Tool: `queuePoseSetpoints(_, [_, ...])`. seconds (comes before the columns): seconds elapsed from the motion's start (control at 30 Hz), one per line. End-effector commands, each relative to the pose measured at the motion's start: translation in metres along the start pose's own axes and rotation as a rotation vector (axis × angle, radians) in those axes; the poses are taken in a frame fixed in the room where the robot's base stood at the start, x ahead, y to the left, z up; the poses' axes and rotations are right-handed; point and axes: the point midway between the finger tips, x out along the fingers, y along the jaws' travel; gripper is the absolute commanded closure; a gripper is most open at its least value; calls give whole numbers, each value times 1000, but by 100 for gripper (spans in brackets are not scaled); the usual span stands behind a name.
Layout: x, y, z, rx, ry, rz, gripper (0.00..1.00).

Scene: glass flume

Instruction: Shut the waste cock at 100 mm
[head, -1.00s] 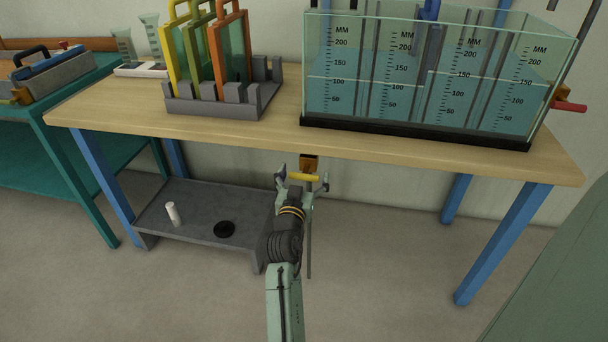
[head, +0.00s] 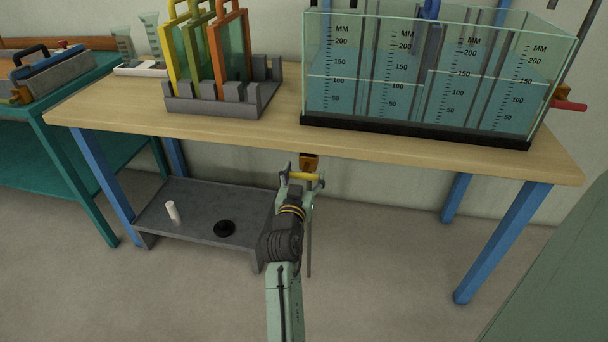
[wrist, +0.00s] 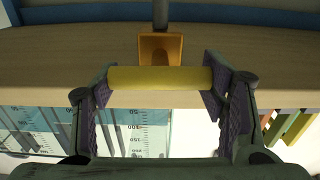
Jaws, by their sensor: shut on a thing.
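The waste cock is a brass-orange body (head: 310,161) under the front edge of the bench, with a yellow lever (head: 302,175) and a thin pipe running down from it. My gripper (head: 301,180) is at the lever, its two fingers at the lever's ends. In the wrist view the yellow lever (wrist: 160,79) lies crosswise between the purple-grey finger pads, with the brass body (wrist: 160,48) just beyond it. The glass flume tank (head: 430,75) stands on the bench with millimetre scales.
A grey low shelf (head: 200,205) with a white cylinder (head: 173,212) and a black ring (head: 224,229) is to the left. A rack of coloured-framed panels (head: 215,95) and a red handle (head: 570,106) are above.

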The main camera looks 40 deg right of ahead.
Motion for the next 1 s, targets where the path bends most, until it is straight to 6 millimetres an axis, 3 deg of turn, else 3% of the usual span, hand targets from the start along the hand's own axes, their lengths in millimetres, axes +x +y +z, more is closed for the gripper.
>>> queuePoseSetpoints(0.4, [0,-3,-1,-318,1,-1,62])
queuePoseSetpoints(0.73, [0,-2,-1,-340,2,0,62])
queuePoseSetpoints(0.77, [0,-2,-1,-340,2,0,33])
queuePoseSetpoints(1.0, [0,-2,0,-339,1,0,17])
